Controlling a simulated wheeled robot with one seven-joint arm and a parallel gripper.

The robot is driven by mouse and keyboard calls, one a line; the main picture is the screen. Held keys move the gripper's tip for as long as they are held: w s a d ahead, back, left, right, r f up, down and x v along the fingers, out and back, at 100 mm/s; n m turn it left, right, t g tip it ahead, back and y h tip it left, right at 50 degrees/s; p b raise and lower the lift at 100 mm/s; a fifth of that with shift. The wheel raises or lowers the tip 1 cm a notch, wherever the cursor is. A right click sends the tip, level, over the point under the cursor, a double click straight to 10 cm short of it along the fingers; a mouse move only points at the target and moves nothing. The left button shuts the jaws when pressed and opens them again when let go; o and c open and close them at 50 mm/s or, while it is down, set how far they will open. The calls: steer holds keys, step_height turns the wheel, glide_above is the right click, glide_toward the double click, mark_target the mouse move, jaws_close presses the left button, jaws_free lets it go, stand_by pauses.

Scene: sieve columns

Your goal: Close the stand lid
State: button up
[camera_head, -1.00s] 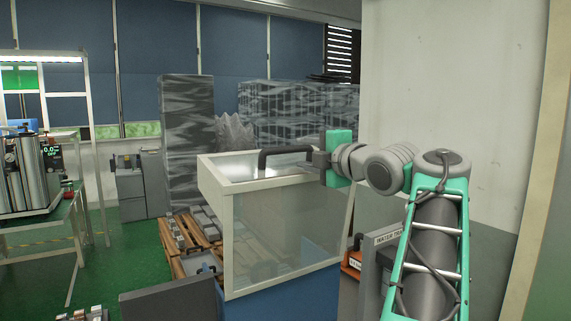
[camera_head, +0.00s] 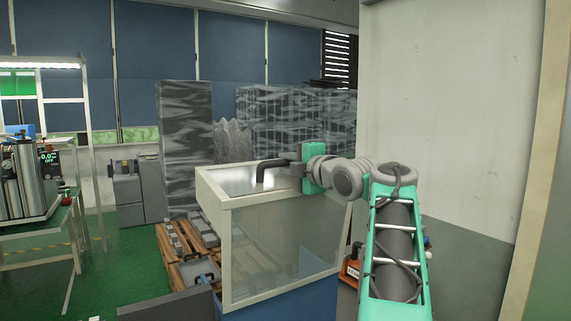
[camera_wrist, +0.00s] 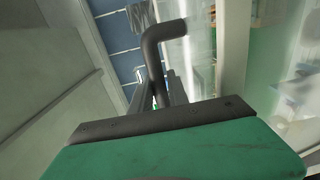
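The stand is a box with a cream-white frame (camera_head: 226,255) and clear panels, standing on a blue base (camera_head: 285,299). Its lid (camera_head: 235,181) is a clear panel in a pale frame across the top. It looks about level with the frame; I cannot tell whether a gap is left. A dark bent handle (camera_head: 268,168) rises from the lid. My gripper (camera_head: 294,166) is at the handle's right end. In the wrist view the handle (camera_wrist: 153,55) runs down between my fingers (camera_wrist: 163,93), which appear shut on it. The contact itself is partly hidden.
A pale wall (camera_head: 440,110) stands close on the right. Wooden pallets (camera_head: 178,242) with grey pieces lie left of the stand. Tall grey wrapped stacks (camera_head: 185,140) stand behind it. A workbench (camera_head: 40,225) is at the far left, with green floor between.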

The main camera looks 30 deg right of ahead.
jaws_close()
steer(key=shift+a, duration=0.1)
stand_by(0.9)
